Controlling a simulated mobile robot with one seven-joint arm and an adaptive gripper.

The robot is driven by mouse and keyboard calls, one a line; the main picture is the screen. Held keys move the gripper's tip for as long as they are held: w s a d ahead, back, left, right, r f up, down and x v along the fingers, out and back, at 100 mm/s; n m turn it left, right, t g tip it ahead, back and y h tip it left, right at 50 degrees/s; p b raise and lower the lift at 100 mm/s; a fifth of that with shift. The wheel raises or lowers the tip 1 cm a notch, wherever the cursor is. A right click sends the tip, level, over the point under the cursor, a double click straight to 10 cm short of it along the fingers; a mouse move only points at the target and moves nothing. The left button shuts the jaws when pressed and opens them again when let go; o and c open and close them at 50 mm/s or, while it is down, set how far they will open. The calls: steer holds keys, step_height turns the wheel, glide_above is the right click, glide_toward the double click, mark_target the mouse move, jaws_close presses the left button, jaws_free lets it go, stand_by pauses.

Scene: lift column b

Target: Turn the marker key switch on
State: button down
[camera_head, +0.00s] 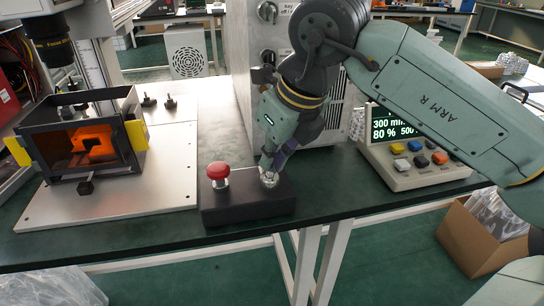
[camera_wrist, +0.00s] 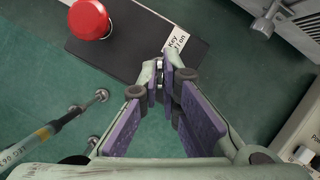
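The marker key switch (camera_head: 270,181) is a small round silver part on top of a black box (camera_head: 235,212), right of a red mushroom button (camera_head: 217,171). My gripper (camera_head: 269,164) reaches down to it from above. In the wrist view my purple-padded fingertips (camera_wrist: 168,74) are close together at the box edge, beside a white label (camera_wrist: 177,42) reading "Key" and "on". A bit of silver shows between them, so they appear shut on the key. Most of the key is hidden by the fingers, and its angle cannot be told.
A grey cabinet with knobs (camera_head: 268,57) stands close behind my gripper. A control panel with coloured buttons (camera_head: 416,160) is to the right. An orange-windowed enclosure (camera_head: 90,143) on a metal plate is to the left. The table's front edge is close to the black box.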

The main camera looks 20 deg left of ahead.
steer(key=c, duration=1.8)
jaws_free()
steer(key=v, duration=1.2)
steer(key=shift+s, duration=0.1)
